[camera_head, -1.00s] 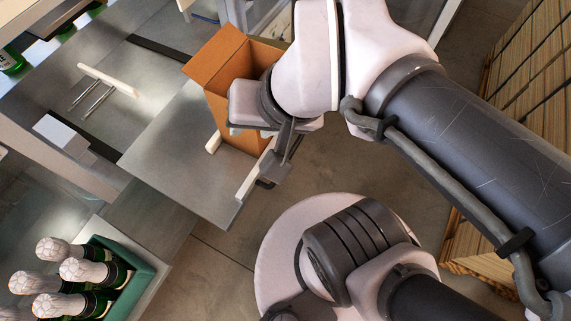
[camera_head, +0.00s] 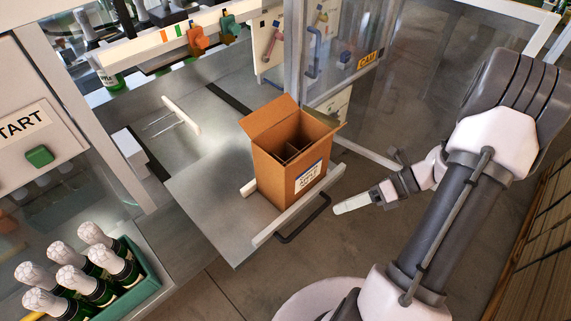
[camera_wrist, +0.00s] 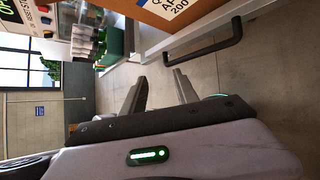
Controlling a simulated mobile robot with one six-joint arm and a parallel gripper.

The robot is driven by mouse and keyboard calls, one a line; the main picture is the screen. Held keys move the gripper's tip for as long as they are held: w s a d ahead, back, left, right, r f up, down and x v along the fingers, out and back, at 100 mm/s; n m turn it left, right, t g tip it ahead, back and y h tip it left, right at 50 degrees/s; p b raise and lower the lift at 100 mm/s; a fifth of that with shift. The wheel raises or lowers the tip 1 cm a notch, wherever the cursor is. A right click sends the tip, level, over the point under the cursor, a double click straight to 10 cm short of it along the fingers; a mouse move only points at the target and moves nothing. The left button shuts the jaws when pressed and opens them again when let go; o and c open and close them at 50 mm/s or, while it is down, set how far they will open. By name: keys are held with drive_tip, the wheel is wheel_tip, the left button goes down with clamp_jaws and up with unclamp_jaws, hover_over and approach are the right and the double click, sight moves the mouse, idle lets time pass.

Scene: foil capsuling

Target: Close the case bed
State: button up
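The case bed (camera_head: 215,205) is a flat grey metal plate that sticks out from the machine over the floor. Its pale front rail (camera_head: 265,236) carries a dark bar handle (camera_head: 306,222). An open orange-brown carton (camera_head: 268,178) with inner dividers stands upright on the bed against the rail. My gripper (camera_head: 340,209) is to the right of the handle, apart from it, pointing toward the bed. In the wrist view my gripper (camera_wrist: 159,76) has its two fingers spread with nothing between them. The handle (camera_wrist: 232,36) and the carton's lower edge (camera_wrist: 150,12) show beyond the fingertips.
A green crate (camera_head: 148,288) of foil-topped bottles stands at lower left, near a panel with a green button (camera_head: 39,156). A clear guard door (camera_head: 365,75) stands behind the carton. Stacked wood (camera_head: 545,240) is at right. Floor between gripper and bed is clear.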

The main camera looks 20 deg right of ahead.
drive_tip(key=s+d+f+m+t, duration=0.3)
drive_tip(key=f+m, duration=0.2)
drive_tip(key=m, duration=0.1)
drive_tip(key=m+t+p, duration=0.1)
drive_tip(key=m+t, duration=0.4)
drive_tip(key=m, duration=0.2)
approach(308, 220)
drive_tip(key=x, duration=0.3)
drive_tip(key=b+x, duration=0.1)
drive_tip(key=x, duration=0.2)
drive_tip(key=b+x, duration=0.1)
drive_tip(key=x, duration=0.3)
drive_tip(key=shift+f, duration=0.4)
clamp_jaws()
